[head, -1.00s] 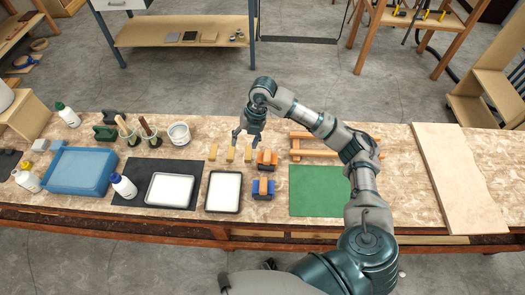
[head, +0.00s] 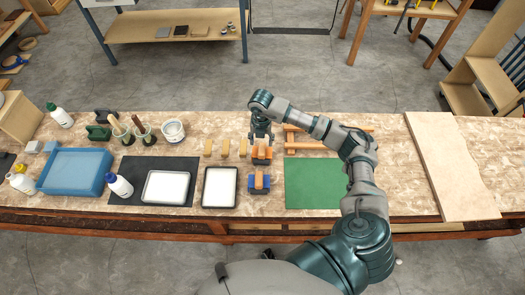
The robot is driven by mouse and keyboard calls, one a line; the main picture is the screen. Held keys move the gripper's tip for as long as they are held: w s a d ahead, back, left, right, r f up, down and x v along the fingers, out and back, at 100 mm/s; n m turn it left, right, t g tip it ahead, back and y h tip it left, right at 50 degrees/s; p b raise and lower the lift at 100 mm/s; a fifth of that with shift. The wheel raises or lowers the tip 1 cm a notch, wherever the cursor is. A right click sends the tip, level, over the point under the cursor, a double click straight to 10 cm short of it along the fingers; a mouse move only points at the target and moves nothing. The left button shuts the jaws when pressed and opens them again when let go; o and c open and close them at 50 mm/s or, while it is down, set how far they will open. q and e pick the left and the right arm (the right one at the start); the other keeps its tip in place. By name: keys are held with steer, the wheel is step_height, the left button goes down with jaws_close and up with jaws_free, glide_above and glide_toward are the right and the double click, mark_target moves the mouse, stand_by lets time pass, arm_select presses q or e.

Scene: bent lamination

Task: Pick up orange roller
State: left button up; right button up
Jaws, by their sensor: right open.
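The orange roller (head: 261,157) sits on the workbench right of the small wooden blocks, just behind a blue roller (head: 259,184). My right gripper (head: 261,140) is open, pointing down, at the back of the orange roller. Its fingers overlap the roller's top part in the picture, and I cannot tell whether they touch it. My left gripper is not in view.
Several wooden blocks (head: 225,148) stand just left of the orange roller. White trays (head: 220,187), a blue tub (head: 75,171), bottles and brush cups lie farther left. A green mat (head: 313,184) and wooden bars (head: 330,146) lie to the right, then a pale board (head: 450,165).

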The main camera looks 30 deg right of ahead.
mark_target(262, 147)
steer(key=f, duration=0.4)
steer(key=shift+s+d, duration=0.1)
steer(key=shift+s, duration=0.25)
steer(key=shift+f, duration=0.3)
steer(key=shift+a, duration=0.2)
steer(key=c, duration=1)
steer(key=shift+d, duration=0.15)
jaws_close()
steer(key=shift+r, duration=0.1)
step_height(262, 147, up, 10)
steer(key=shift+f, duration=0.1)
